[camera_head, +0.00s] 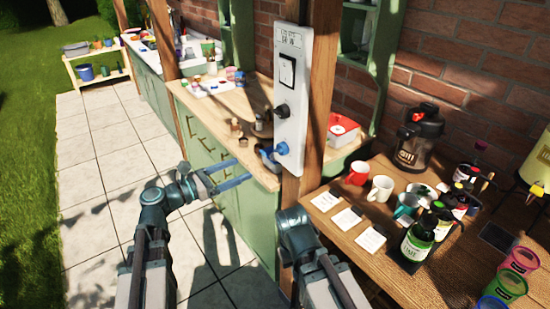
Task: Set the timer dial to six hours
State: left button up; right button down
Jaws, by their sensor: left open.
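A tall white control panel (292,80) is fixed to a wooden post in the middle of the view. It carries a dark framed plate near its top, a black knob (282,111) below that and a blue knob (282,149) near its lower end. Markings are too small to read, so I cannot tell which knob is the timer dial or where it points. My left gripper (242,170) is open and empty, its blue fingers pointing right towards the panel's lower end, apart from both knobs. My right arm rises below the post; its gripper does not show.
The wooden post (323,90) stands between a green cabinet counter (215,105) on the left and a wooden table (440,272) on the right. The table holds mugs, white cards, bottles and a dark jug (418,140). Paving at left is clear.

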aim_at(281, 150)
pick_arm(q)
jog(key=x, duration=1.3)
jog(key=shift+w+d+r, duration=0.25)
jog(key=shift+w+r, duration=0.05)
grip_shut()
